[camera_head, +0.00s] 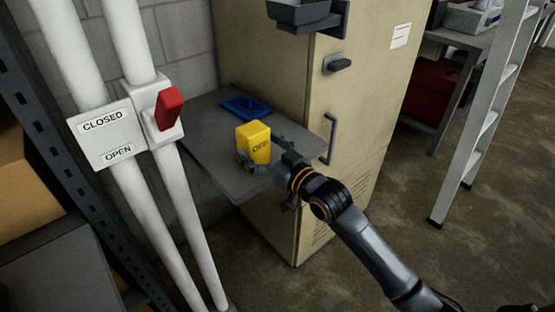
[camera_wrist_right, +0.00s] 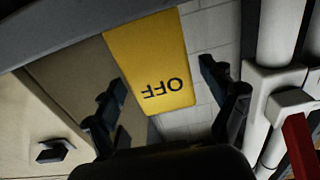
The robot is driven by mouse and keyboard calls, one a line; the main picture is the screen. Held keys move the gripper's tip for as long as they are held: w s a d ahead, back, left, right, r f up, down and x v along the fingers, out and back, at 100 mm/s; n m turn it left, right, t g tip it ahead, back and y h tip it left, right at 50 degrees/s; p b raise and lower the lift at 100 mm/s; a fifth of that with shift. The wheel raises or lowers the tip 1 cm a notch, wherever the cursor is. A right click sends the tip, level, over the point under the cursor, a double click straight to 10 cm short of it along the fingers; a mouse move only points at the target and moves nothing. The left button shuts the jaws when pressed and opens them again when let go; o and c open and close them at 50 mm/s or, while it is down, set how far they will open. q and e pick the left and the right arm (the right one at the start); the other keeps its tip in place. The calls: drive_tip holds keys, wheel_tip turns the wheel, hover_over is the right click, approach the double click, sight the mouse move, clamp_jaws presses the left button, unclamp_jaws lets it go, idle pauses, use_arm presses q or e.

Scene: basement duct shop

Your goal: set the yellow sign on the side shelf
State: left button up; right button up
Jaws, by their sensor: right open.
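The yellow sign (camera_head: 253,142), a block with "OFF" on its face, stands upright on the grey side shelf (camera_head: 200,128) near its front edge. My right gripper (camera_head: 261,158) is at the sign, with its fingers open on either side of it. In the right wrist view the sign (camera_wrist_right: 158,66) appears upside down between the spread fingers. The left finger there overlaps the sign's edge, and a gap shows before the right finger. The sign's lower part is partly hidden by the gripper in the head view. My left gripper is not in view.
A blue tray-like item (camera_head: 246,107) lies farther back on the shelf. A beige cabinet (camera_head: 290,75) stands right behind the shelf. White pipes with a red lever (camera_head: 169,108) and a CLOSED/OPEN plate (camera_head: 105,134) are at left. A ladder (camera_head: 487,118) stands at right.

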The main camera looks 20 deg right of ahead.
drive_tip(key=v, duration=0.9)
drive_tip(key=shift+s+d+b, duration=0.15)
drive_tip(key=shift+s+b, duration=0.15)
drive_tip(key=shift+b, duration=0.05)
